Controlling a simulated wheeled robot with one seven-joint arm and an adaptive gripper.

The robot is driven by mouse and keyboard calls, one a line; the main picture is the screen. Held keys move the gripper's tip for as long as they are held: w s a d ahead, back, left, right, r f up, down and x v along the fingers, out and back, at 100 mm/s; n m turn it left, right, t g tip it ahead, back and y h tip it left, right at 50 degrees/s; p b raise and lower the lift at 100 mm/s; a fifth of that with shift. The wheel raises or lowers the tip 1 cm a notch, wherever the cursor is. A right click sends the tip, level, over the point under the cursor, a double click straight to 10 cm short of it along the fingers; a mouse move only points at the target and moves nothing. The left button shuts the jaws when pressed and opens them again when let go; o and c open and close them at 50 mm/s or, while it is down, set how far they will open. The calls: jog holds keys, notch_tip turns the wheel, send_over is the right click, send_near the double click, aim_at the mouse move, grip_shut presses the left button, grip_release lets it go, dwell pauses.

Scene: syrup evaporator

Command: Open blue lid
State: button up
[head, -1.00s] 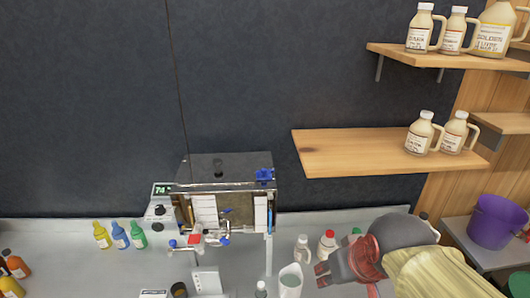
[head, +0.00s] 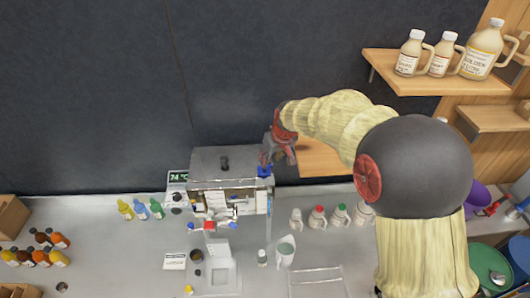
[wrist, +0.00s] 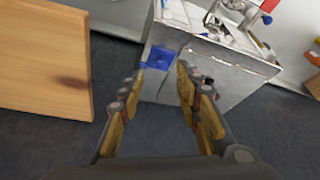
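In the wrist view the blue lid (wrist: 158,57) is on the corner of the evaporator (wrist: 225,65), just beyond the fingertips. It looks closed, though its details are small. My gripper (wrist: 160,73) is open and empty, with its fingers spread to either side of the lid in that view. In the head view my gripper (head: 280,150) hangs just above and behind the lid, partly hiding that corner.
A wooden shelf (head: 318,160) is close to the right of my gripper and also fills the left of the wrist view (wrist: 40,60). Small capped bottles (head: 318,217) and a white pitcher (head: 285,252) stand on the counter. Colored bottles (head: 140,209) stand left of the evaporator.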

jog(key=shift+w+a+r+p+x, duration=0.15)
jog(key=shift+p+x, duration=0.25)
jog(key=shift+x, duration=1.05)
jog(key=shift+w+a+p+x, duration=0.15)
jog(key=shift+p+x, duration=0.2)
jog(key=shift+x, duration=1.1)
jog(key=shift+w+r+p+x, duration=0.15)
jog(key=shift+p+x, duration=0.25)
jog(key=shift+x, duration=1.05)
jog(key=shift+c, duration=0.3)
jog(key=c, duration=0.8)
grip_shut()
